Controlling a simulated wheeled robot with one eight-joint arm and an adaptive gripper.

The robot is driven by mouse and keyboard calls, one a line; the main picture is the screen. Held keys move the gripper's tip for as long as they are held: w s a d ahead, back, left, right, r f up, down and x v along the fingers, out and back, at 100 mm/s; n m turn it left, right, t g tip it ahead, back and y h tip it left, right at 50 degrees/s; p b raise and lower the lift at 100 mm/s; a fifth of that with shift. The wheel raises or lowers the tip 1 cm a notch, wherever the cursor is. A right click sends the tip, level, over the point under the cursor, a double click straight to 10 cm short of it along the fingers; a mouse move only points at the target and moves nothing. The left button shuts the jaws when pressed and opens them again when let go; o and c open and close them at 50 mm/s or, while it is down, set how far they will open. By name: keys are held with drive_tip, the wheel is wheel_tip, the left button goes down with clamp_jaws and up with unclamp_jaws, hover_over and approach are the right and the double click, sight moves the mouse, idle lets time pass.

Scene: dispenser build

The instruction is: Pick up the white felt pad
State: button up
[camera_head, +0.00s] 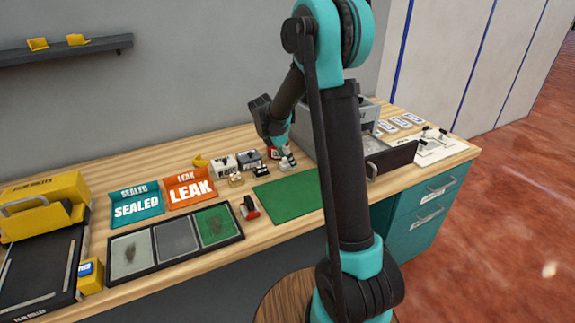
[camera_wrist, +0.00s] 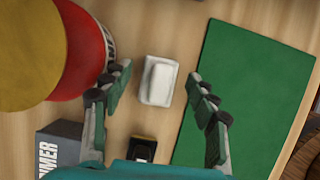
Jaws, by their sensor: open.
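A small white block-like piece (camera_wrist: 158,81), seemingly the white felt pad with a raised top, lies on the wooden bench in the wrist view. My gripper (camera_wrist: 159,78) is open above it, with one finger on each side and visible gaps between fingers and piece. Nothing is held. In the head view my gripper (camera_head: 287,158) is low over the bench near the back edge of the green mat, and the white piece (camera_head: 288,167) shows small and partly covered below it.
A red can with a yellow top (camera_wrist: 85,50) stands close left of my gripper. A grey primer box (camera_wrist: 60,148) and a small black-and-yellow item (camera_wrist: 142,149) lie nearby. The green mat (camera_wrist: 243,95) to the right is bare. An open drawer (camera_head: 392,157) juts out at right.

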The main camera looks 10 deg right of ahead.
drive_tip(key=c, duration=1.2)
drive_tip(key=shift+r, duration=0.15)
wheel_tip(320, 180, up, 20)
